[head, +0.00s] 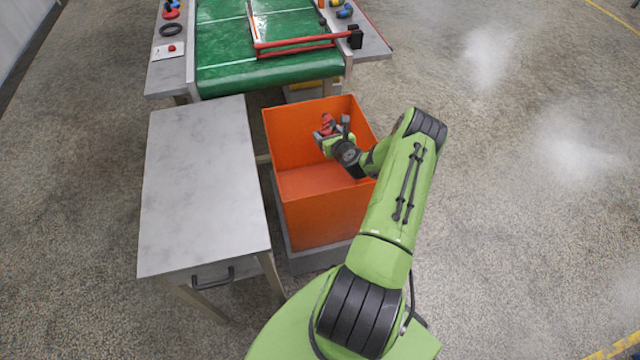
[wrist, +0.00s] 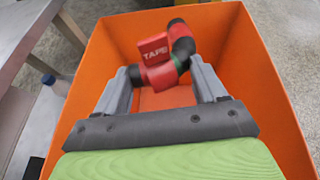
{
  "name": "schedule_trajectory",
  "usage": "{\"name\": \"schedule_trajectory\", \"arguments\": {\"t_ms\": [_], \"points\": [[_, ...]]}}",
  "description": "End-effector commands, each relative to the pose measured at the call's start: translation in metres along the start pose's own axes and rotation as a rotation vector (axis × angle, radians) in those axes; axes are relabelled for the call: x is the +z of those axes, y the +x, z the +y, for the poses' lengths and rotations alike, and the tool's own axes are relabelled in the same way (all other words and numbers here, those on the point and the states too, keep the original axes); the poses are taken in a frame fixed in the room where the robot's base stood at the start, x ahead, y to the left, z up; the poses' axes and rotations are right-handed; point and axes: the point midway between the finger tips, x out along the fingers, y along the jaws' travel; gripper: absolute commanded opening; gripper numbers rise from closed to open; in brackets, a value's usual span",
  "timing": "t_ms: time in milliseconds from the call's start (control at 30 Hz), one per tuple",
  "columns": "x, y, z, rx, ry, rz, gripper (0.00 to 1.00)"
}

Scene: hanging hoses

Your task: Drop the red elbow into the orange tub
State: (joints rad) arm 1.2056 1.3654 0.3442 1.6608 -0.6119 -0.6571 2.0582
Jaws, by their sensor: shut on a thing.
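In the head view the red elbow (head: 327,122) shows at the tip of my gripper (head: 329,134). The orange tub (head: 325,219) is open-topped, and my gripper is over its opening. The tub's orange walls (wrist: 262,98) surround the gripper in the wrist view. The tub's floor is partly hidden by my arm.
A bare grey table (head: 200,185) stands left of the tub. A green conveyor (head: 270,75) with a red barrier arm (head: 300,44) lies behind it. Small parts lie on the conveyor's side ledges. The floor to the right is clear.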

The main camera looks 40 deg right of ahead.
Motion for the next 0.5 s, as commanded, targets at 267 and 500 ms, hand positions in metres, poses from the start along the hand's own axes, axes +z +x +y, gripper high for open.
{"name": "schedule_trajectory", "arguments": {"t_ms": [267,500], "points": [[0.0026,-0.0008,-0.0001,0.000,0.000,-0.001,0.94],[0.0021,-0.0011,0.0000,0.001,0.000,0.000,1.00]]}}
